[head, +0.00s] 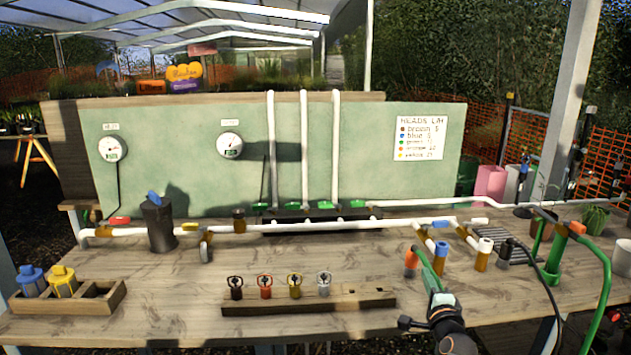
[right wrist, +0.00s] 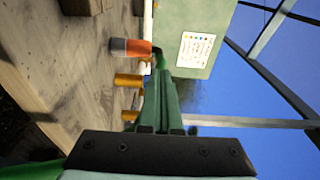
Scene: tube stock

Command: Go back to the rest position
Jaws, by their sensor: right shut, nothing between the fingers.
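My right gripper (head: 420,254) reaches in from the bottom of the head view, over the right half of the wooden bench. Its long green fingers are together and empty; they also show in the right wrist view (right wrist: 160,60). In the head view the fingertips are right beside an orange-topped grey piece (head: 411,258); I cannot tell whether they touch. In the right wrist view an orange and grey piece (right wrist: 130,47) shows just left of the fingertips. My left gripper is not in the head view.
A white pipe (head: 340,227) with fittings crosses the bench. A wooden rack (head: 310,308) with several small coloured heads stands in front, a wooden box (head: 115,297) with blue and yellow pieces at left. A green post and hose (head: 553,262) stand at right. Bare bench (head: 170,325) lies front left.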

